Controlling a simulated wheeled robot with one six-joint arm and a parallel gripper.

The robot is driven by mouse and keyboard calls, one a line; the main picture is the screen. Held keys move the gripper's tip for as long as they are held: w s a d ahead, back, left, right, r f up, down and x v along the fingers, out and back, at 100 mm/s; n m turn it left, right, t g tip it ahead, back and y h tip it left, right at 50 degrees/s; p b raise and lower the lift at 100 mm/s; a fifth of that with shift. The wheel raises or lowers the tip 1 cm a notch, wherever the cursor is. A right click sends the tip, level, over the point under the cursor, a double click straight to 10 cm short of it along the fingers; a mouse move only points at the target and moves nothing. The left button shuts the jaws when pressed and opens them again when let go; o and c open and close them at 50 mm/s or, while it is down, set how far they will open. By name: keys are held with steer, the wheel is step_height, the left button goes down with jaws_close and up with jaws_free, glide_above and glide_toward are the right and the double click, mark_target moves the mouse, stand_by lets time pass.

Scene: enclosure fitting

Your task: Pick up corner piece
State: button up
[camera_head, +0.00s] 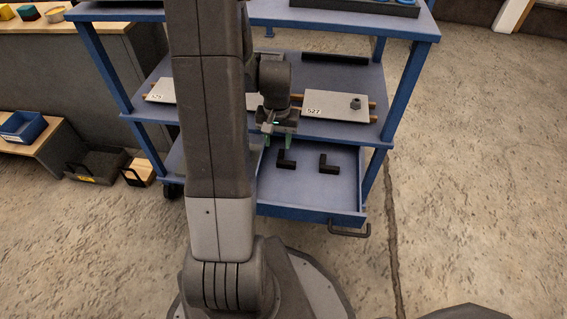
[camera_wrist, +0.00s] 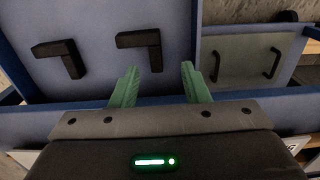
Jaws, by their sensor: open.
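Two black L-shaped corner pieces lie apart on the floor of the open blue drawer (camera_head: 305,205). In the head view one corner piece (camera_head: 286,159) is on the left and the other corner piece (camera_head: 328,164) on the right. Both show in the wrist view, one at the left (camera_wrist: 60,58) and one nearer the middle (camera_wrist: 142,46). My gripper (camera_head: 279,139) is above the back part of the drawer. Its green fingers (camera_wrist: 161,86) are apart with nothing between them, and neither corner piece is in its grasp.
The drawer sits in a blue cart with a shelf (camera_head: 300,125) just above it. A grey panel marked 527 (camera_head: 335,106) lies on that shelf, close to my gripper. The drawer handle (camera_head: 348,230) sticks out in front. A grey bin (camera_head: 97,165) stands on the floor at left.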

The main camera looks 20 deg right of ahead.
mark_target(280, 156)
steer(key=f+b, duration=0.1)
steer(key=f, duration=0.1)
steer(key=f+b, duration=0.1)
steer(key=f, duration=0.1)
steer(key=f+b, duration=0.1)
steer(key=f, duration=0.1)
steer(key=shift+s+d, duration=0.15)
steer(key=shift+d, duration=0.1)
steer(key=shift+r, duration=0.1)
jaws_close()
